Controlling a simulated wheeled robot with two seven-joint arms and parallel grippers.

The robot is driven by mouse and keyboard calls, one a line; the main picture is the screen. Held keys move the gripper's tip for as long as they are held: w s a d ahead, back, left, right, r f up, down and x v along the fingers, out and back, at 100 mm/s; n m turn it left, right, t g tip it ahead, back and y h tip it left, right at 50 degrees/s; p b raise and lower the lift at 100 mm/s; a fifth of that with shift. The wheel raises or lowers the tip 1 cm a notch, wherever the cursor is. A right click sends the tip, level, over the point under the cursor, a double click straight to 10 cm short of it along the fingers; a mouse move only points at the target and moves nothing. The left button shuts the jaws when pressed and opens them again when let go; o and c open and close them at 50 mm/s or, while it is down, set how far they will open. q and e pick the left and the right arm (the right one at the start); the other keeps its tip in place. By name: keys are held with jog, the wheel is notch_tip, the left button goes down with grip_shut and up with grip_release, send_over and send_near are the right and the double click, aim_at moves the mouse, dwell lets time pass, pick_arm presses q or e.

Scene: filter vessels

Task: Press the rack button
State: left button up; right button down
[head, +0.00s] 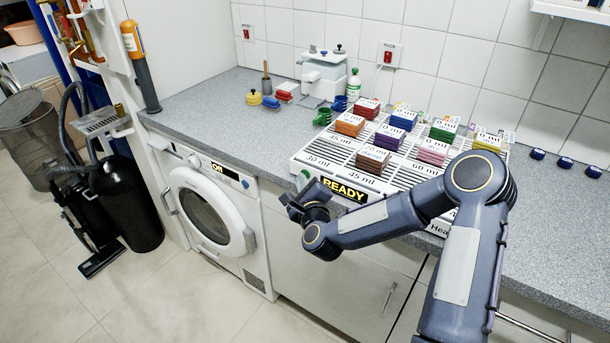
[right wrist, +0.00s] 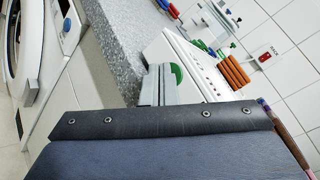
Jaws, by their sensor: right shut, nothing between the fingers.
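The white rack (head: 299,165) stands on the counter and holds several coloured labelled blocks. A green round button (head: 305,174) is on its front left, beside a yellow "READY" display (head: 344,190). My right gripper (head: 293,203) is shut and empty, just in front of and below that button. In the right wrist view the shut fingers (right wrist: 156,86) partly overlap the green button (right wrist: 177,75); whether they touch it I cannot tell. A wall switch (head: 388,54) with a red sign sits behind the rack; the right wrist view shows its "RACK" sign (right wrist: 275,50). My left gripper is not in view.
A white machine (head: 325,72), a green-white bottle (head: 353,85) and small coloured items stand at the back. A washing machine (head: 212,215) marked "Off" is below the counter.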

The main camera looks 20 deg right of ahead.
jog(key=shift+w+d, duration=0.1)
jog(key=shift+d, duration=0.05)
dwell(0.5)
jog(key=shift+s+a+b, duration=0.45)
jog(key=shift+a+b, duration=0.05)
jog(key=shift+a, duration=0.05)
jog(key=shift+a, duration=0.1)
jog(key=shift+s+a+b, duration=0.5)
jog(key=shift+s+a, duration=0.3)
jog(key=shift+a, duration=0.15)
jog(key=shift+s+a+b, duration=0.45)
jog(key=shift+s+a, duration=0.3)
jog(key=shift+a, duration=0.2)
